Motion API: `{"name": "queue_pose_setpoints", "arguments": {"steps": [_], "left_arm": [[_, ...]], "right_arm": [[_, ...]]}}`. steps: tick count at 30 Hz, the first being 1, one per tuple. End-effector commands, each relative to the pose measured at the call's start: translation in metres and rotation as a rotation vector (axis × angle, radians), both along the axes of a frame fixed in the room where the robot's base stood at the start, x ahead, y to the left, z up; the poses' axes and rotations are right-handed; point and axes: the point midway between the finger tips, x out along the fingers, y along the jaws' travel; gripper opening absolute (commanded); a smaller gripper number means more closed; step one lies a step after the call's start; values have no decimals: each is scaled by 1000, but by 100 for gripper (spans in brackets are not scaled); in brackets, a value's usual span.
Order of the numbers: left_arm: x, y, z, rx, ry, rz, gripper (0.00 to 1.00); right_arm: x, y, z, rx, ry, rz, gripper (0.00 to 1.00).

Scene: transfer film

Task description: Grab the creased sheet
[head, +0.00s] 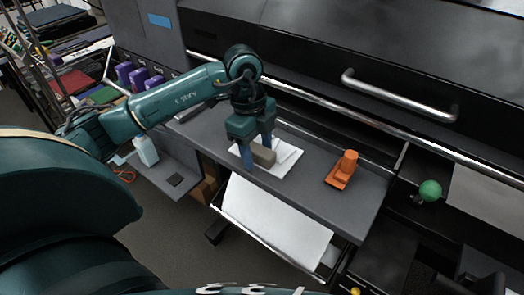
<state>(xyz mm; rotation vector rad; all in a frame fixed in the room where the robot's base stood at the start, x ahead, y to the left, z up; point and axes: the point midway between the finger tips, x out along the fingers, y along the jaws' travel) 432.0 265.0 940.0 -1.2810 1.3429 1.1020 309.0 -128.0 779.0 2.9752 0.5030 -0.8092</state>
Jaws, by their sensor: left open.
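A white sheet (288,158) with crease-like lines lies flat on the grey shelf in front of the large machine. A beige-grey block (263,156) sits at its left part, beside my left gripper's fingers. My left gripper (256,153) points down over the sheet's left side and is open; one finger is left of the block and the other is behind it. I cannot tell whether the fingers touch the block or the sheet. The gripper and block hide part of the sheet. My right gripper is not in view.
An orange tool (343,171) stands on the shelf to the right. A larger white sheet (275,218) hangs below the shelf's front edge. The machine has a long silver handle (398,97). A green ball (430,190) is at right, and a white bottle (146,150) at left.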

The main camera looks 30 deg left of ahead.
Motion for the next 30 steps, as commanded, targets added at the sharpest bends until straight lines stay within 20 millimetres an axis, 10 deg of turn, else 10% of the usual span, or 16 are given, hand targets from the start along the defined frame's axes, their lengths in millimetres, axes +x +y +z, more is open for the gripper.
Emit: {"name": "queue_pose_setpoints", "arguments": {"steps": [30], "left_arm": [[0, 0, -1, 0, 0, 0, 6]], "right_arm": [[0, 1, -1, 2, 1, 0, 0]]}}
